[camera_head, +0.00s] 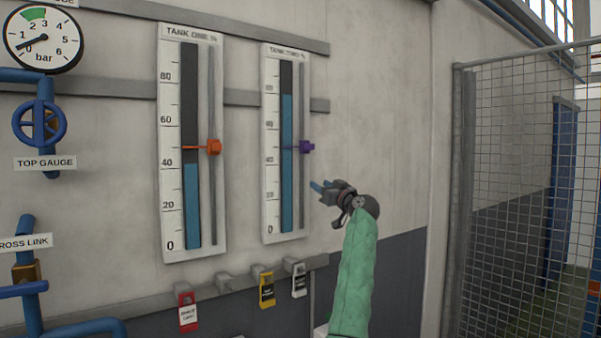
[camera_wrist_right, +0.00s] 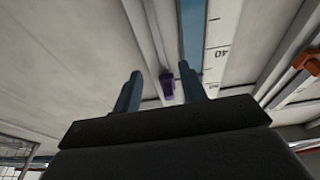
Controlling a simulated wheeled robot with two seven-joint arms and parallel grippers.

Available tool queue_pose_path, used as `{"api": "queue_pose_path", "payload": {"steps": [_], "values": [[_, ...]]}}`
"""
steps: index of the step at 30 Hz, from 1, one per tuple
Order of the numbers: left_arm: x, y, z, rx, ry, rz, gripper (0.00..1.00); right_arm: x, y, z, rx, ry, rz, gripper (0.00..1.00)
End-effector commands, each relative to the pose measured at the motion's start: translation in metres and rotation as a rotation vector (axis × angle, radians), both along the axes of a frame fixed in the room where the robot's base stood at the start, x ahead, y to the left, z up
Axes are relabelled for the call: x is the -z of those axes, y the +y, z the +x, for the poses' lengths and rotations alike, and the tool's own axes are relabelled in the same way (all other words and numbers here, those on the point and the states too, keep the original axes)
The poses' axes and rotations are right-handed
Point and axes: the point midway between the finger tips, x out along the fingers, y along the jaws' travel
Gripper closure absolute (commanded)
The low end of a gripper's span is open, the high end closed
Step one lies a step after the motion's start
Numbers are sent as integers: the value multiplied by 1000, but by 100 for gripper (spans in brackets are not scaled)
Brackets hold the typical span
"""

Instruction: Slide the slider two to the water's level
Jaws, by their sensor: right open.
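The tank two gauge (camera_head: 271,211) is a white upright panel on the wall with a scale and a blue water column (camera_head: 286,190). The water's top is high, near the 80 mark. The purple slider two (camera_head: 307,147) sits on the rail right of the column, near 40, well below the water's top. My right gripper (camera_head: 318,187) is open and empty, below and right of the slider, apart from it. In the right wrist view the purple slider (camera_wrist_right: 167,86) shows beyond and between the two fingers (camera_wrist_right: 158,92). My left gripper is not in view.
The tank one gauge (camera_head: 172,200) with an orange slider (camera_head: 214,147) stands to the left. A mesh fence (camera_head: 510,190) stands at the right. The wall right of gauge two is clear.

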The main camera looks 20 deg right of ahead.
Motion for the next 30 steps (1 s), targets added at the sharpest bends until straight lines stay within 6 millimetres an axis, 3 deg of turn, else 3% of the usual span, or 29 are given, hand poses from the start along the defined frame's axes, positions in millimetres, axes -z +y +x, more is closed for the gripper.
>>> {"api": "queue_pose_path", "payload": {"steps": [1, 3, 9, 17, 23, 30], "values": [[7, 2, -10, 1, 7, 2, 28, -24, 0, 2, -4, -30, 12, 58], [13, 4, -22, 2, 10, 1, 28, -50, -1, 4, -9, -64, 27, 58], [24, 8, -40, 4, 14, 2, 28, -93, -2, 5, -15, -120, 52, 58], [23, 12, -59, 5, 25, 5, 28, -106, 0, 13, -18, -128, 57, 58], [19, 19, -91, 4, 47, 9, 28, -115, 7, 30, -18, -129, 56, 58], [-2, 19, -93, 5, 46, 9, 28, -127, 16, 57, -17, -127, 57, 58]]}}
